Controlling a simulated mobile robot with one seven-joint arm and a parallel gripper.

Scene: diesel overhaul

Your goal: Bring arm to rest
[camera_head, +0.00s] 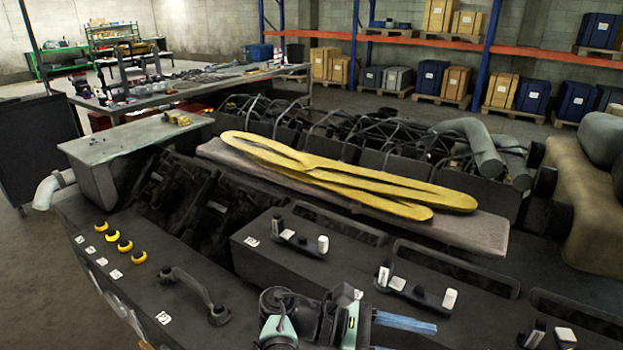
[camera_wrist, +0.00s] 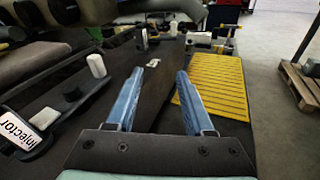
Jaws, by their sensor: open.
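My gripper (camera_head: 400,332) is low in the head view, over the dark engine block, with its blue fingers pointing right. In the wrist view both blue fingers of my gripper (camera_wrist: 160,75) are spread apart, and nothing is held between them. Part of my arm shows at the bottom edge of the head view, and the rest of it is out of the picture. A yellow ribbed plate (camera_wrist: 215,82) lies beyond the right finger in the wrist view.
Injectors with white caps (camera_head: 415,290) stand on the dark engine top (camera_head: 300,245) close to my gripper. A curved handle (camera_head: 195,292) is on the left. Yellow gaskets (camera_head: 340,175) lie across the engine. A card reading "Injector" (camera_wrist: 22,130) is at the wrist view's left.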

